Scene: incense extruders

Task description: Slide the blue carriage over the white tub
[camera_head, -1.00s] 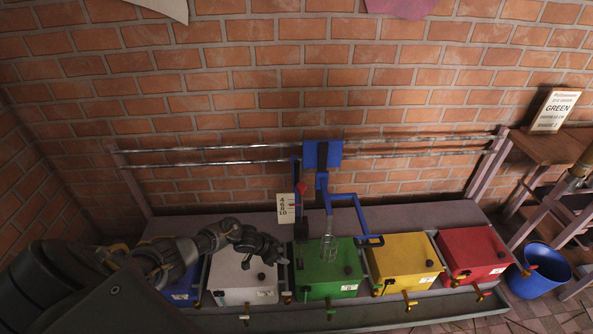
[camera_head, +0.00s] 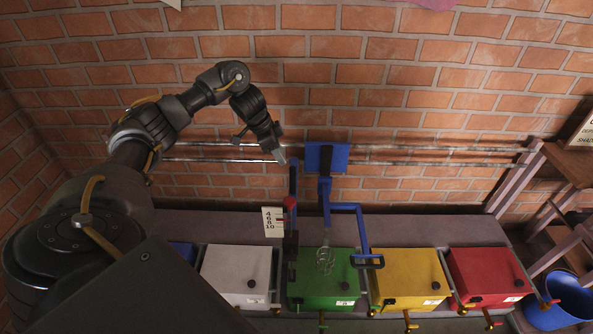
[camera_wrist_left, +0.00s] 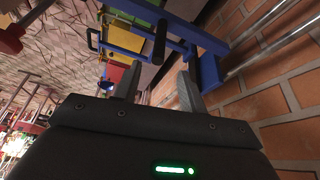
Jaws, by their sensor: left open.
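The blue carriage (camera_head: 326,158) hangs on two metal rails, above the green tub (camera_head: 322,290). A wire whisk (camera_head: 325,258) and a blue handle arm (camera_head: 361,225) hang below it. The white tub (camera_head: 236,275) stands left of the green one, with no carriage above it. My left gripper (camera_head: 278,152) is at rail height, just left of the carriage and apart from it. In the left wrist view its fingers (camera_wrist_left: 160,74) are open and empty, with the blue carriage (camera_wrist_left: 209,68) close beyond them. My right gripper is not in view.
A blue post with a red pointer (camera_head: 290,203) and a white scale card (camera_head: 273,221) stands left of the whisk. Yellow (camera_head: 408,278) and red (camera_head: 490,275) tubs stand to the right. A brick wall is close behind the rails (camera_head: 430,156).

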